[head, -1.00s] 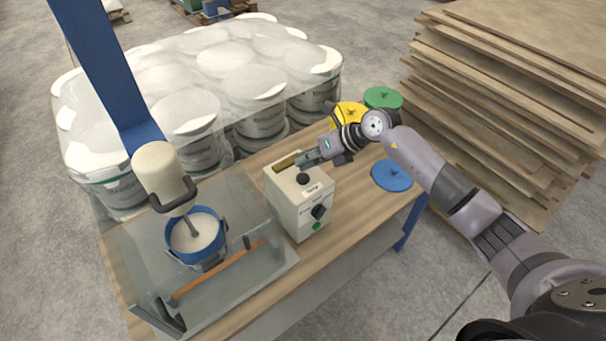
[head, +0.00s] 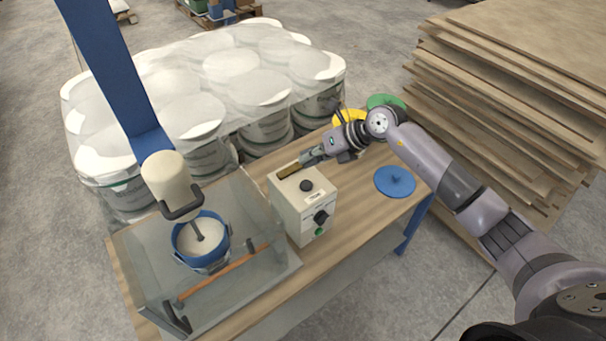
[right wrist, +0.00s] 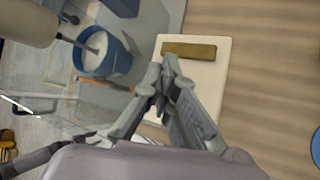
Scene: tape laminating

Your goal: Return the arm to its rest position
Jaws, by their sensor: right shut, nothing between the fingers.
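My right arm reaches in from the right in the head view. Its gripper (head: 306,160) is shut and empty, above the back edge of the cream control box (head: 303,205), near a brass-coloured plate (head: 289,171) on the box top. In the right wrist view the shut fingers (right wrist: 163,92) show over the box, with the brass plate (right wrist: 189,51) just beyond them. I cannot tell the exact height of the fingers above the box. The box carries a black round knob on top, and a black switch and green button on its front.
A blue-rimmed bucket (head: 201,238) stands under the mixer head (head: 170,182) behind a clear guard (head: 232,287). Wrapped buckets and stacked boards stand behind.

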